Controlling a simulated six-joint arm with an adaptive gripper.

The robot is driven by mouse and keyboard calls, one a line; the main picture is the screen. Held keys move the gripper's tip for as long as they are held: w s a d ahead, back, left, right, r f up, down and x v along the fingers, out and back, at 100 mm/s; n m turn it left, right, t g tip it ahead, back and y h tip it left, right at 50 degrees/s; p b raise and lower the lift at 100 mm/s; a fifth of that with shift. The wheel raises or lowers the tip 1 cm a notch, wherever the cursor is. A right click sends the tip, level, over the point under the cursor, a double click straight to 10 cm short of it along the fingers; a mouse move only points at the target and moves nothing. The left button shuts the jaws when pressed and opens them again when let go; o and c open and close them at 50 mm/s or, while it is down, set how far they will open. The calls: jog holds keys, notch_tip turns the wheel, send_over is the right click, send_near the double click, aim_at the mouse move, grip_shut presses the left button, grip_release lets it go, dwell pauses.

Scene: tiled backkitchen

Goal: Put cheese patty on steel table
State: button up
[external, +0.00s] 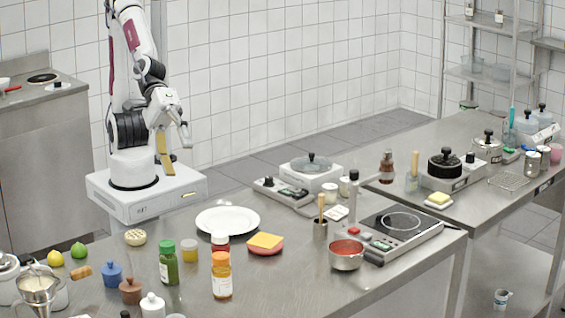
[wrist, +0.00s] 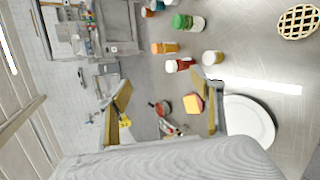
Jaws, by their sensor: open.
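The cheese patty (external: 265,244), a reddish patty with a yellow cheese slice on top, lies on the steel table (external: 300,288) to the right of a white plate. It also shows in the wrist view (wrist: 193,104), small and beside the right-hand finger. My gripper (external: 174,154) is open and empty, raised above my base beyond the far edge of the table, well apart from the patty. In the wrist view my gripper's two yellowish fingers (wrist: 166,98) stand wide apart.
Some bare steel lies in front of the patty.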

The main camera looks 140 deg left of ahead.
jog(key=s+a+f+m+g+y, duration=0.1)
jog(key=s+a+m, duration=0.3)
jog(key=s+m, duration=0.2)
jog(key=s+a+f+m+g+y, duration=0.1)
jog(key=s+a+m, duration=0.4)
jog(key=s, duration=0.6)
jog(key=s+a+f+m+g+y, duration=0.1)
jog(key=s+a+m+g, duration=0.2)
jog(key=s+m, duration=0.4)
jog(key=shift+s+a+f, duration=0.25)
jog(key=shift+s+a, duration=0.45)
jog(key=shift+a, duration=0.2)
jog(key=o, duration=0.3)
jog(key=shift+o, duration=0.2)
